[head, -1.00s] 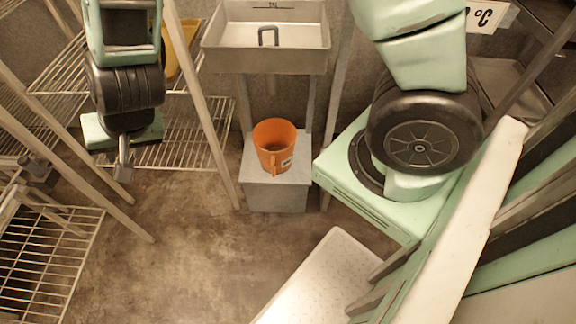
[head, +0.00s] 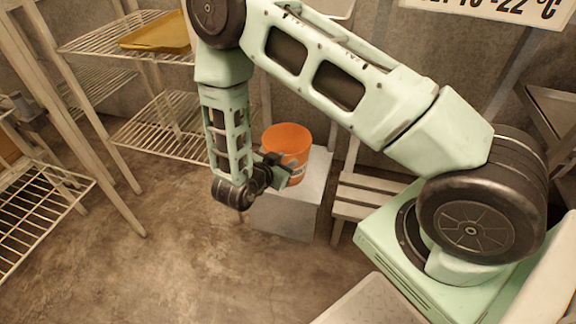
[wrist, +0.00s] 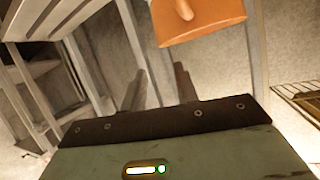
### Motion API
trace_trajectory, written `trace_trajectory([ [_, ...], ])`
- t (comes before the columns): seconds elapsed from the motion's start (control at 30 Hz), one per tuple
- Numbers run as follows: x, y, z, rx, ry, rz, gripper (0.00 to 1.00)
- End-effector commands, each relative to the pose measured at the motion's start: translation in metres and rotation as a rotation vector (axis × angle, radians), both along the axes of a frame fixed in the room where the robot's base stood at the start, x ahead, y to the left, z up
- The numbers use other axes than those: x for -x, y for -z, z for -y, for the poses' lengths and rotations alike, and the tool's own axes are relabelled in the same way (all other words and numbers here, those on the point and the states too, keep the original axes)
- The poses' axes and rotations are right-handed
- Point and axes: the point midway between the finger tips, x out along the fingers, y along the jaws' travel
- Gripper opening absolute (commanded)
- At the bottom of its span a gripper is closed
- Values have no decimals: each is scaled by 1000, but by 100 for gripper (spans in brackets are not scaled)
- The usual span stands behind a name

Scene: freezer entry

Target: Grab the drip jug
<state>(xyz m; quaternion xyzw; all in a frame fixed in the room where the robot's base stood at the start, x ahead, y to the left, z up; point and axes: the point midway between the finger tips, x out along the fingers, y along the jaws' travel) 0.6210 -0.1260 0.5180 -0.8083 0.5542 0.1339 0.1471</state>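The drip jug is an orange open-topped jug (head: 287,143) with a small label, upright on a grey block (head: 285,215). In the head view my gripper overlaps the jug's lower front, hiding part of it. In the wrist view the jug's orange wall (wrist: 205,22) and part of its handle show at the top edge, beyond and right of my fingers. The two fingers of my gripper (wrist: 160,75) are apart with nothing between them. Whether a finger touches the jug cannot be told.
A wire rack with a yellow tray (head: 158,32) stands at the back left. Another wire shelf (head: 40,205) is at the left edge. A slatted stand (head: 365,190) is right of the block.

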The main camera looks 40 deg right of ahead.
Motion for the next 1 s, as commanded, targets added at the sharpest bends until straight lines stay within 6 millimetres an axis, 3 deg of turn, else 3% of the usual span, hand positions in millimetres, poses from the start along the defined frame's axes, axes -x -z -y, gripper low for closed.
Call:
trace_trajectory([
  [0.3,-22,26,54,-1,2,-1,30],
  [1.0,-47,49,113,-1,-1,0,30],
])
